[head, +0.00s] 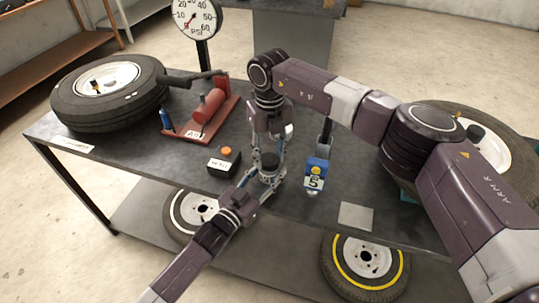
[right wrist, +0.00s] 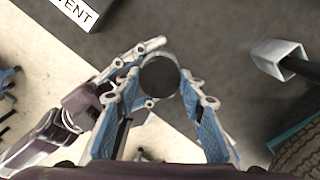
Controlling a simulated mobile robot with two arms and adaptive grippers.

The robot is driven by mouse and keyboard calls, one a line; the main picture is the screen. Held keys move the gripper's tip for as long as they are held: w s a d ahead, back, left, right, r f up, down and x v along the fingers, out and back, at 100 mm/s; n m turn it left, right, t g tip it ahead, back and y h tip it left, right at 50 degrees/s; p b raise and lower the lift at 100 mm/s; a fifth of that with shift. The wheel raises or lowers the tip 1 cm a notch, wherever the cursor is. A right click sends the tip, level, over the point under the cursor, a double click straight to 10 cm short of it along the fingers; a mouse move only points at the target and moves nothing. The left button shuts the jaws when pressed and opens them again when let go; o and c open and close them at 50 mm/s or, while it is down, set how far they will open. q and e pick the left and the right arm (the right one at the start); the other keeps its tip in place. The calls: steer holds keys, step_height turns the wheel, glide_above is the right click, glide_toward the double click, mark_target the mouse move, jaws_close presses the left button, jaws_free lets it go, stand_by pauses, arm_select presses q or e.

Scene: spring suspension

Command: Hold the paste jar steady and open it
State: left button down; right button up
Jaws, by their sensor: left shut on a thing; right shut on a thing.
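The paste jar (head: 269,164) stands upright on the dark workbench, with a dark round lid (right wrist: 160,76) seen from above in the right wrist view. My left gripper (head: 266,181) reaches in from the lower left and is shut on the jar's body, low down. My right gripper (head: 271,160) points down from above and is shut on the lid; in the right wrist view its blue fingers stand on both sides of it. The fingers hide much of the jar's sides. The lid appears to sit on the jar.
A black box with an orange button (head: 225,160) stands left of the jar. A blue-and-yellow item marked 5 (head: 316,175) stands to the right, near a flat grey plate (head: 356,216). A red pump (head: 207,112) and a tyre (head: 108,93) occupy the bench's left side.

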steer(key=n, duration=0.6)
steer(key=shift+w+r+n, duration=0.1)
steer(key=shift+n, duration=0.3)
steer(key=n, duration=0.6)
steer(key=shift+n, duration=0.3)
steer(key=n, duration=0.6)
steer(key=shift+n, duration=0.4)
arm_select(q)
steer(key=shift+d, duration=0.1)
arm_select(e)
steer(key=n, duration=0.7)
steer(key=shift+n, duration=0.3)
steer(key=shift+r, duration=0.2)
steer(key=shift+r, duration=0.95)
